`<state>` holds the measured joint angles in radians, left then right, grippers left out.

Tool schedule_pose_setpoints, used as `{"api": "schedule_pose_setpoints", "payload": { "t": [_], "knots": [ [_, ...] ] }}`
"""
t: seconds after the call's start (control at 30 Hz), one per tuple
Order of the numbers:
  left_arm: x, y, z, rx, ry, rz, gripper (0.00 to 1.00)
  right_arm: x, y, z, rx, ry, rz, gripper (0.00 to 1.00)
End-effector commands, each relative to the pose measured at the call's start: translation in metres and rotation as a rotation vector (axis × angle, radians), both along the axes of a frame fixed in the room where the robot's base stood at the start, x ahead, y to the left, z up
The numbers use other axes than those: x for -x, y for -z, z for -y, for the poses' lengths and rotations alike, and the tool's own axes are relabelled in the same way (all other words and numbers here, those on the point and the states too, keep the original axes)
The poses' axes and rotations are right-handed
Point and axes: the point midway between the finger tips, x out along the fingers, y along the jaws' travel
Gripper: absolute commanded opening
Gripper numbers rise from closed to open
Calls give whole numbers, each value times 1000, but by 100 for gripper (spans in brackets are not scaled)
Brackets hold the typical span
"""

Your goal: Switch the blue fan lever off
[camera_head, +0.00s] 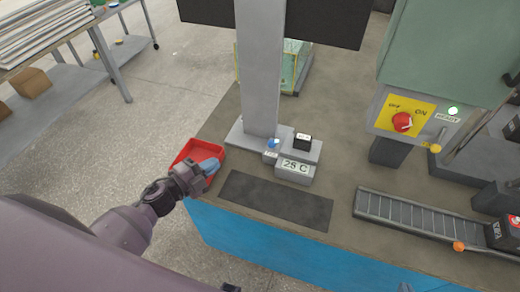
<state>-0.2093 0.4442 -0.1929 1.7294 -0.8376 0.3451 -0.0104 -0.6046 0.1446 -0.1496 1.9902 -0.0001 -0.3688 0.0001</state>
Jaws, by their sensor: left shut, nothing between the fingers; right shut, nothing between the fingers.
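A small blue lever (273,142) stands on the grey base at the foot of the grey column (261,70). It is beside a black block (302,141) and just behind a display reading "28 C" (295,166). The lever is too small for me to tell its exact position. My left gripper (209,167) is shut and empty, with bluish fingertips. It is over the red tray (185,152) at the table's left edge, left of the lever and apart from it.
A dark mat (275,200) lies in front of the display. A roller conveyor (410,219) is at the right. A green machine has a red ON/OFF knob (402,121) on a yellow plate. A glassy green box (290,65) is behind the column. A shelf rack stands at the far left.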

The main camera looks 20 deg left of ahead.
Motion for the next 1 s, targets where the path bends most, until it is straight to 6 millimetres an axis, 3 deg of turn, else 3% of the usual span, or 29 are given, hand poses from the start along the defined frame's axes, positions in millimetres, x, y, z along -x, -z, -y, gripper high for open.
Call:
{"api": "schedule_pose_setpoints", "payload": {
  "t": [0.1, 0.3, 0.77, 1.0],
  "knots": [
    [-15, 5, 3, -181, 165, 68, 0, 4, 8, 0, -1, 2, -11, 0],
    [-24, 13, 1, -352, 320, 109, 0, 5, 12, -1, -4, 4, -14, 0],
    [-26, 14, 2, -379, 345, 115, 0, -4, 7, -2, -3, -2, 4, 0],
    [-43, 17, 20, -377, 342, 116, 0, -4, 7, -2, -3, -2, 4, 0]
  ]
}}
